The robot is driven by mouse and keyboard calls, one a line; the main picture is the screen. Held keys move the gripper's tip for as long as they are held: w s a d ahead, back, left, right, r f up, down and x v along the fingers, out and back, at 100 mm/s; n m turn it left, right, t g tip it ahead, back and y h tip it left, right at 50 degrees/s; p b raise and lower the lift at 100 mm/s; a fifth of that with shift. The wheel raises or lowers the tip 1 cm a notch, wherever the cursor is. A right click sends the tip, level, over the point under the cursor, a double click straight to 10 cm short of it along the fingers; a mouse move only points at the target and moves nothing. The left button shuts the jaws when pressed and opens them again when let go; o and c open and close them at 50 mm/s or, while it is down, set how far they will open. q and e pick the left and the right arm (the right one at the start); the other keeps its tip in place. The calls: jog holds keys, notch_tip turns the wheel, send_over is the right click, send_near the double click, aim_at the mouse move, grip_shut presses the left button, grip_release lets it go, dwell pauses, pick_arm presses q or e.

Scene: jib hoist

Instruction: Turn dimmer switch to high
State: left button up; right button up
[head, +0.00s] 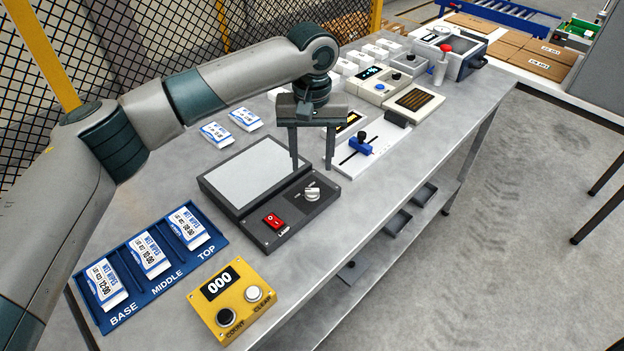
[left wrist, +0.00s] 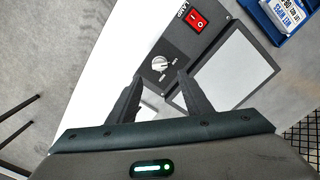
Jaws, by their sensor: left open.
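The dimmer switch is a white round knob (head: 312,190) on the dark lamp box (head: 258,234), beside a light panel (head: 255,172). Small markings around the knob are too small to read. In the left wrist view the knob (left wrist: 159,64) shows just beyond the fingertips, roughly in line with the gap between them. My left gripper (head: 312,168) is open, pointing down above and slightly behind the knob, with nothing between its fingers. It also shows in the left wrist view (left wrist: 160,77). My right gripper is in neither view.
A red rocker switch (head: 272,220) sits on the same box. A yellow counter box (head: 235,299) and a blue tray (head: 137,293) stand in front. A white slider panel (head: 372,152) with a blue slider lies right of the gripper. Mesh fencing runs behind the table.

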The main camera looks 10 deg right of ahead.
aim_at(312, 189)
pick_arm(q)
notch_tip(312, 189, down, 8)
jog(key=shift+f+p, duration=0.15)
jog(key=shift+p, duration=0.75)
jog(key=c, duration=1.1)
